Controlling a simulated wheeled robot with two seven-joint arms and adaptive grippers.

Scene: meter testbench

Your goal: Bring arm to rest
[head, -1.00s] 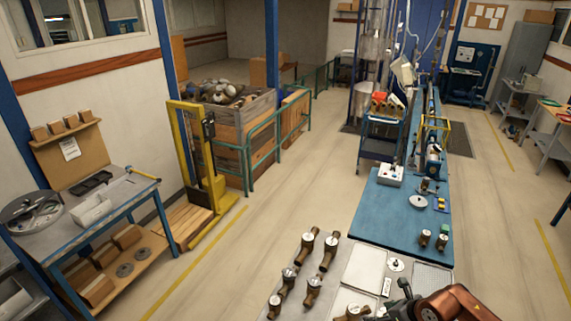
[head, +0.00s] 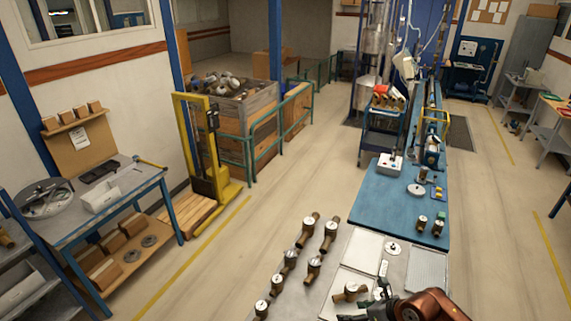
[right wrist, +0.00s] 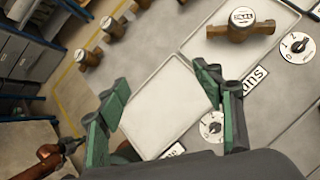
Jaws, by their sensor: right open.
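My right gripper (head: 368,304) is at the bottom of the head view, low over the grey bench. In the right wrist view its green fingers (right wrist: 163,78) stand wide apart with nothing between them. Beneath them is an empty pale tray (right wrist: 160,108). A brass meter (right wrist: 238,27) lies in another tray beyond the fingers; it also shows in the head view (head: 350,292), just left of the gripper. An orange arm part with a dark end (right wrist: 66,148), apparently my left arm, shows small at the lower left of the wrist view. Its jaws are unclear.
Several brass meters (head: 308,230) stand along the left of the grey bench (head: 325,262). A blue mat (head: 385,205) holds more meters and small parts farther back. A side table (head: 120,190) and a yellow lift (head: 195,150) stand left. The floor between is clear.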

